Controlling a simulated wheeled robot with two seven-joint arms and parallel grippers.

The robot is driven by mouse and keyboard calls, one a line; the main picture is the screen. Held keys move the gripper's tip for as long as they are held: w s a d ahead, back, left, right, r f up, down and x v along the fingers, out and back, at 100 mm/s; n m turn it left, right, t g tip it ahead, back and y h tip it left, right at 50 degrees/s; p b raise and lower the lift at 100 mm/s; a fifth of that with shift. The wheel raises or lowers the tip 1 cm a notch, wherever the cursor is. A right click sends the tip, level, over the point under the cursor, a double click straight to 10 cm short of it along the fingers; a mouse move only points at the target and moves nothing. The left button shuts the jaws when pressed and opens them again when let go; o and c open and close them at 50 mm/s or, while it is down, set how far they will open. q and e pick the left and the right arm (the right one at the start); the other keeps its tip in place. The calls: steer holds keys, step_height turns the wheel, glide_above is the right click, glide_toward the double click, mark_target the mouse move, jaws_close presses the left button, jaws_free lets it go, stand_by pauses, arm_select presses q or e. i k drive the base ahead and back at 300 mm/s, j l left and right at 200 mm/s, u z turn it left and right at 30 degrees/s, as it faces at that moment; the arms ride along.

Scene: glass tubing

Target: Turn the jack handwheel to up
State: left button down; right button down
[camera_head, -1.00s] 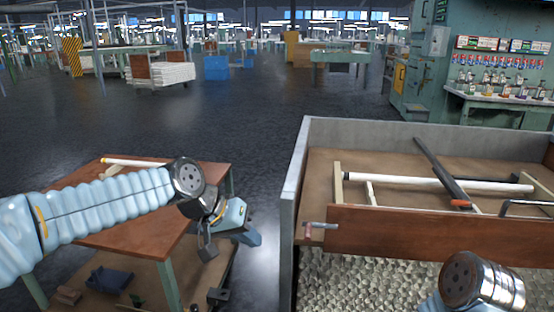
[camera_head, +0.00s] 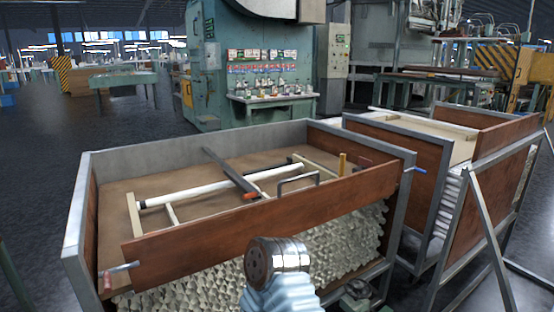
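I cannot clearly make out a jack handwheel. A small grey-green mechanism (camera_head: 357,293) sits low under the right end of the near cart, partly cut by the picture's bottom edge; it is too small to tell whether it is the jack. My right arm comes in at the bottom centre, in front of the cart, and its metal joint shows, but no fingers. My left arm and gripper are out of view.
The near cart (camera_head: 220,230) has grey frame edges and wooden sides. It holds white tubes (camera_head: 185,193), a dark bar (camera_head: 228,170) and a metal handle (camera_head: 298,182); glass tube ends are stacked below. A second cart (camera_head: 400,150) stands close on the right. Floor at left is clear.

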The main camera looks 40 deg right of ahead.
mark_target(358, 289)
steer(key=z, duration=0.45)
steer(key=k+z, duration=0.15)
steer(key=z, duration=0.75)
steer(key=i+j+z, duration=0.1)
steer(key=z, duration=0.8)
